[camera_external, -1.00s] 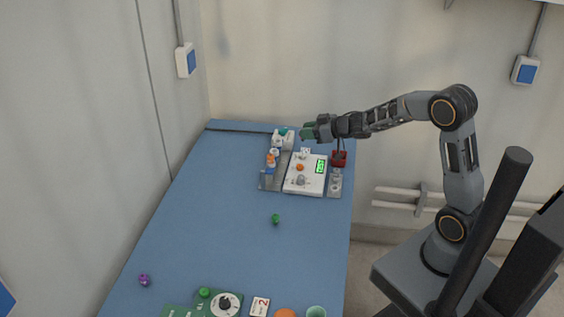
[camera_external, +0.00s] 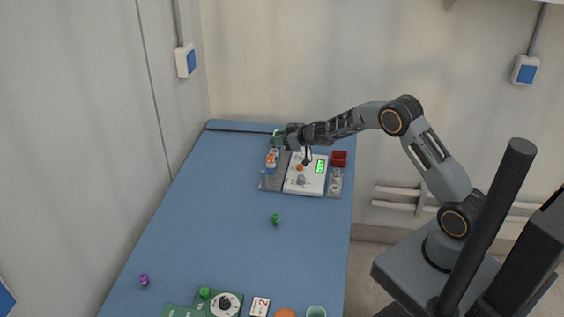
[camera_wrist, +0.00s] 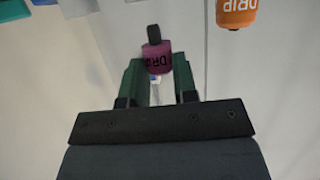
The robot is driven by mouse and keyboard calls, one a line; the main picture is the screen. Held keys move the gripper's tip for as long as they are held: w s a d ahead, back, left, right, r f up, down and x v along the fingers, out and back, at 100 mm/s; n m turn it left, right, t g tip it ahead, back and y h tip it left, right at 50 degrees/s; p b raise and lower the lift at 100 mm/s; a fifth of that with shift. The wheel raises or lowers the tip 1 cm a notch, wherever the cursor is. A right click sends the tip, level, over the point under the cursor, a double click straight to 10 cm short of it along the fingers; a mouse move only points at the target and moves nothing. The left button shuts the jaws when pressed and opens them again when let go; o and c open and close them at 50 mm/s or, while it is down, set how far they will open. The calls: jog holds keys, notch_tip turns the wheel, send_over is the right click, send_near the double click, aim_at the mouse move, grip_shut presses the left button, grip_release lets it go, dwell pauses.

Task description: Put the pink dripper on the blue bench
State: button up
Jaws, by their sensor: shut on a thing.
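The pink dripper (camera_wrist: 158,58), a magenta bottle with a dark cap and black lettering, is between the green fingers of my gripper (camera_wrist: 158,80) in the wrist view. My gripper is shut on it. The pink dripper cannot be made out there. An orange dripper (camera_wrist: 237,12) is at the top right of the wrist view and stands on the tray's left part in the external view (camera_external: 270,162).
A white device (camera_external: 305,180) with a green display sits on the grey tray (camera_external: 272,183), near a red box (camera_external: 339,158). A small green item (camera_external: 276,218) and a purple item (camera_external: 144,280) lie on the bench. Green boards (camera_external: 185,312) lie in front. The bench's middle is mostly clear.

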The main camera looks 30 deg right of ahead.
aim_at(278, 151)
jog(key=shift+w+f, duration=0.2)
jog(key=shift+f, duration=1.35)
jog(key=shift+f, duration=0.15)
jog(key=o, duration=0.9)
jog(key=s+d+r+m+h+b, duration=0.15)
jog(key=s+d+r+h, duration=0.25)
jog(key=s+d+r, duration=0.5)
jog(key=s+d+r+m+h+b, duration=0.1)
jog(key=s+d+r+m+h, duration=0.25)
jog(key=s+d, duration=0.55)
jog(key=s+g, duration=0.1)
jog(key=s, duration=0.2)
jog(key=s+r+g+h, duration=0.1)
jog(key=s, duration=0.3)
jog(key=s+r+m+g+h, duration=0.1)
jog(key=s, duration=0.3)
jog(key=shift+a+g, duration=0.3)
jog(key=shift+o, duration=0.5)
jog(key=s+a+f+g+y, duration=0.1)
jog(key=s+a+g, duration=0.1)
jog(key=s, duration=1.1)
jog(key=shift+s+a+m+g+y, duration=0.2)
jog(key=shift+m+g+y, duration=0.2)
jog(key=shift+g, duration=0.5)
